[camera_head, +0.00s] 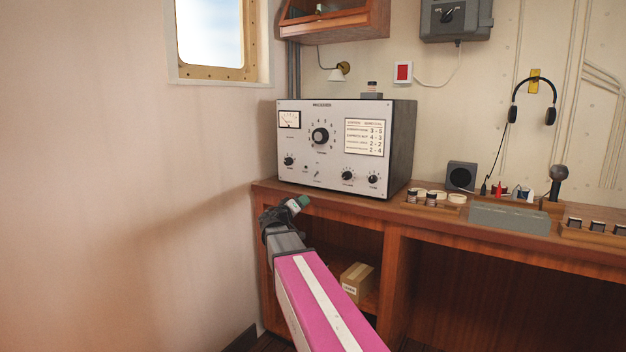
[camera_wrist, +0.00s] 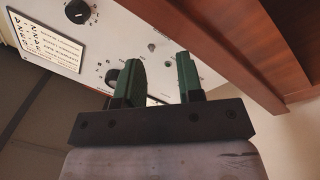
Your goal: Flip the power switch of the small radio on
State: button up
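The radio (camera_head: 318,128) is a grey-white box on the wooden counter with a meter, a large dial, a printed card and small knobs. A small toggle switch (camera_head: 317,173) is low on its front, under the large dial; its lever position is too small to tell. In the wrist view the radio front is upside down, with a small part like that toggle (camera_wrist: 152,46) beyond the gap between my fingers. My gripper (camera_head: 291,208) is in front of the counter edge, below the radio's front. Its green fingers are apart and empty in the wrist view (camera_wrist: 163,75).
The counter edge (camera_wrist: 235,60) runs close by my fingers at the right in the wrist view. Small jars (camera_head: 431,199) and a grey box (camera_head: 508,217) stand right of the radio. A wall (camera_head: 130,170) is at left. A carton (camera_head: 357,279) sits on the shelf below.

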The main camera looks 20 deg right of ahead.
jog(key=t+h, duration=0.1)
send_near(315, 176)
jog(key=shift+n, duration=0.3)
jog(key=x, duration=0.8)
jog(key=shift+w+d, duration=0.2)
jog(key=shift+w, duration=0.05)
grip_shut()
